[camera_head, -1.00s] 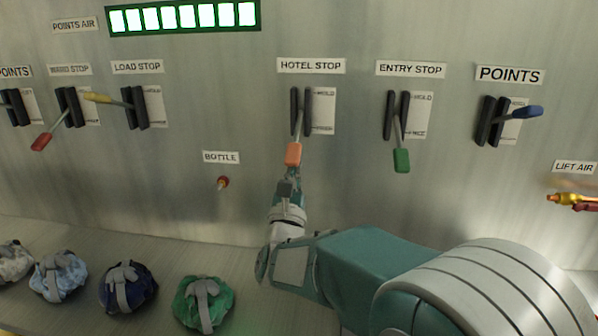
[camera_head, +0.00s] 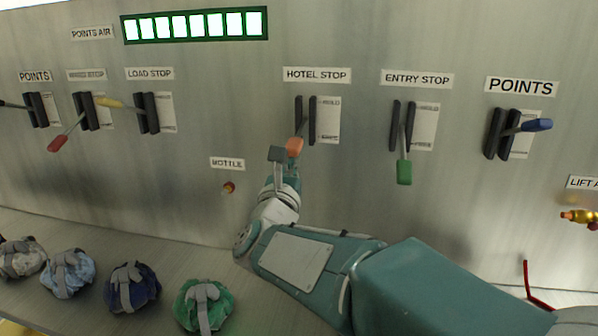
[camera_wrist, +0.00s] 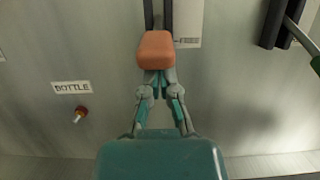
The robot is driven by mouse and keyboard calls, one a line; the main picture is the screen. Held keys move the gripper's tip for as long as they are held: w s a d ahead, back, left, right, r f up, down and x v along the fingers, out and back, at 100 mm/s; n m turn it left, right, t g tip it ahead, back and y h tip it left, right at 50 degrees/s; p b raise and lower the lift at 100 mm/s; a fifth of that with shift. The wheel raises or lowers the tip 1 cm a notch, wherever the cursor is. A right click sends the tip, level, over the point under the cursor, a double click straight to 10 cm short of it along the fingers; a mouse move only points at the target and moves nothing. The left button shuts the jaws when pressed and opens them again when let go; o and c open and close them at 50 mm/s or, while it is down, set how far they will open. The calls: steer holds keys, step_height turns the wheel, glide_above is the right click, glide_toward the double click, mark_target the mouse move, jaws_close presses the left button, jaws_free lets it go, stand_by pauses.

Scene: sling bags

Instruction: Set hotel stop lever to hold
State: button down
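The hotel stop lever has an orange handle (camera_head: 294,146) and stands in a black slotted bracket under the HOTEL STOP label (camera_head: 317,75). A white plate (camera_head: 328,120) beside it reads HOLD at the top. The handle slopes outward and down from the slot. My gripper (camera_head: 277,154) is just left of and below the handle in the head view. In the wrist view the orange handle (camera_wrist: 156,49) covers the tips of my gripper (camera_wrist: 158,78). The fingers converge and look shut, beneath the handle rather than around it. Whether they touch is hard to tell.
The entry stop lever with a green handle (camera_head: 404,172) hangs to the right. The blue points lever (camera_head: 536,125) is farther right. A small red-tipped bottle knob (camera_head: 229,187) sits lower left. Several bundled bags, including a green one (camera_head: 205,305), lie on the ledge.

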steer(key=r, duration=0.1)
steer(key=r+g, duration=0.1)
steer(key=r, duration=0.1)
steer(key=shift+s+a+g, duration=0.3)
steer(key=shift+a, duration=0.1)
steer(key=shift+r+g, duration=0.6)
steer(key=shift+r, duration=0.05)
steer(key=shift+w+d+r+y, duration=0.1)
steer(key=shift+r+y, duration=0.05)
steer(key=shift+r, duration=0.35)
steer(key=shift+w+d+r+y, duration=0.1)
steer(key=shift+r+y, duration=0.05)
steer(key=shift+r, duration=0.3)
steer(key=shift+w+r, duration=0.15)
steer(key=shift+r, duration=0.9)
steer(key=shift+r, duration=0.2)
